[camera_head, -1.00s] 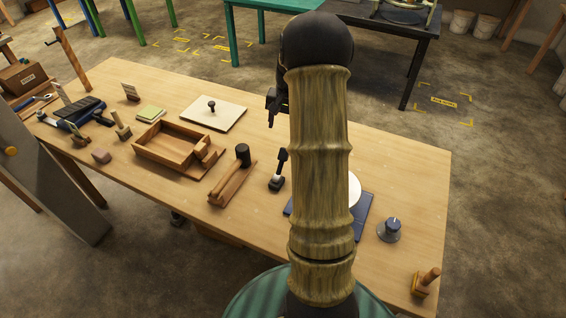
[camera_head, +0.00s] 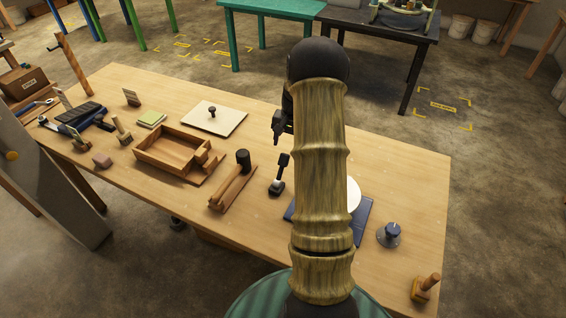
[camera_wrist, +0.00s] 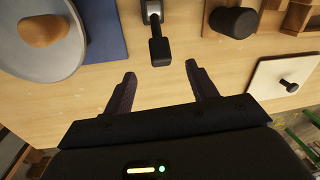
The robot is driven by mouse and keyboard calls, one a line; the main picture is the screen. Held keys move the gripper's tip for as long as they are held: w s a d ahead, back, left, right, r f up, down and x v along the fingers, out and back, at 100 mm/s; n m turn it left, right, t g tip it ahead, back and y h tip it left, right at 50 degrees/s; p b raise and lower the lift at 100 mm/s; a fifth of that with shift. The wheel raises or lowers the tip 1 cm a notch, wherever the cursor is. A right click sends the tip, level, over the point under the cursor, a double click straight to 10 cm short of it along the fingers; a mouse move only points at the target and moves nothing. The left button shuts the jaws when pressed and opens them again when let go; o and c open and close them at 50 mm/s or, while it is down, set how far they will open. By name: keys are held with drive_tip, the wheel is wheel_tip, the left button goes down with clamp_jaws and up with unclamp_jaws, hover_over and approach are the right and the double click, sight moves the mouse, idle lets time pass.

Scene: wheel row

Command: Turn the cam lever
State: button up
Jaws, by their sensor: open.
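The cam lever (camera_head: 282,168) is a small black handle on a metal base, standing on the wooden table in the head view. It points up and slightly right there. In the wrist view the cam lever (camera_wrist: 158,46) lies just beyond the fingertips, roughly centred between them. My gripper (camera_head: 277,136) is above and behind the lever in the head view, partly hidden by my arm. In the wrist view my gripper (camera_wrist: 160,72) is open, with nothing between its fingers and a gap to the lever's black end.
A pale board with a black knob (camera_head: 232,118) lies behind. A blue plate with a white disc (camera_head: 365,212) and a grey dial (camera_head: 388,236) are to the right.

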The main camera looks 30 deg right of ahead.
sight(283, 163)
drive_tip(key=f, duration=0.3)
drive_tip(key=f+p, duration=0.1)
drive_tip(key=f, duration=0.3)
drive_tip(key=w+a+f+p, duration=0.1)
drive_tip(key=f, duration=0.3)
clamp_jaws()
